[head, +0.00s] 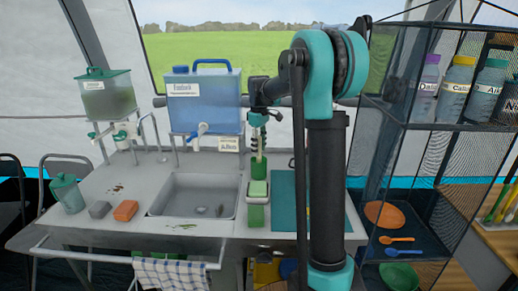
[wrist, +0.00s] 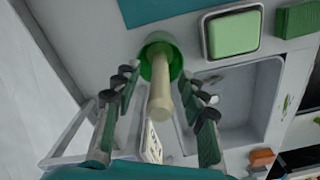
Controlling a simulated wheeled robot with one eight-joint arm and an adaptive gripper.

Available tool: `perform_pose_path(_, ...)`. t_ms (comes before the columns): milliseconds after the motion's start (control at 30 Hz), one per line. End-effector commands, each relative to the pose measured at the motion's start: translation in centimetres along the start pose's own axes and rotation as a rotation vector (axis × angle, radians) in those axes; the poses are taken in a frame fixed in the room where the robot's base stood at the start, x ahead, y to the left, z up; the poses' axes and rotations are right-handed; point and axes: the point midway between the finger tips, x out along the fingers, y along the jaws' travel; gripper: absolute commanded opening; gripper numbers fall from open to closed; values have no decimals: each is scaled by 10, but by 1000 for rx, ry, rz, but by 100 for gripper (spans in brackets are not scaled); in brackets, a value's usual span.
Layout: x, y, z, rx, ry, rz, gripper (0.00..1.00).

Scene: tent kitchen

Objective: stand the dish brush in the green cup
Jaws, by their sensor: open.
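The green cup (head: 258,167) stands at the back of the counter, just right of the sink in the head view. The dish brush (wrist: 161,92) is in the cup, its pale handle pointing up towards my wrist camera. The cup's rim (wrist: 148,72) shows around the brush in the wrist view. The brush's lower end is hidden inside the cup. My gripper (wrist: 160,100) is open above the cup, with its fingers on either side of the handle and visible gaps between. In the head view my gripper (head: 257,120) hangs over the cup.
A light green pad in a dark-rimmed dish (head: 257,190) and a green block (head: 256,216) lie in front of the cup. The sink (head: 196,196) is left, a teal board (head: 284,205) right. A blue water container (head: 206,100) and small label card (head: 229,144) stand behind.

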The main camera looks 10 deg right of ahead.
Motion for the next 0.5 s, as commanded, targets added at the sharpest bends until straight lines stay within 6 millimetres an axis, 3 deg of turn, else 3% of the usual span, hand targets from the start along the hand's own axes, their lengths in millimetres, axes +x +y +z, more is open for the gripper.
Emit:
perform_pose_path(167,-24,0,0,0,0,0,42)
perform_pose_path(500,-91,0,0,0,0,0,42)
